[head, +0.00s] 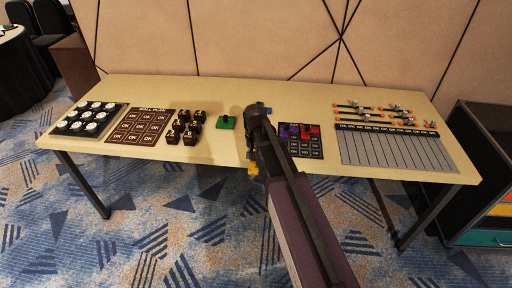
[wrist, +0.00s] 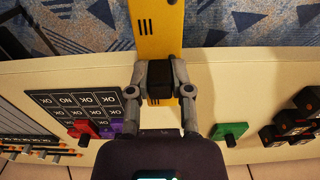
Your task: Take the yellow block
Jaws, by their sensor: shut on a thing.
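The yellow block (wrist: 158,25) is in the wrist view at the top centre, with dark slots on its face and a black part at its near end. My gripper (wrist: 160,78) is shut on that black part, with one finger on each side. In the head view only a small part of the yellow block (head: 252,167) shows beside my arm, near the table's front edge. My arm hides the rest, and I cannot tell there whether the block touches the table.
The table (head: 140,88) holds a green block (head: 226,122) left of my arm and several dark blocks (head: 184,127) farther left. A dark panel (head: 303,146) with red and purple pieces is at right. A grey striped board (head: 395,150) lies beyond it.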

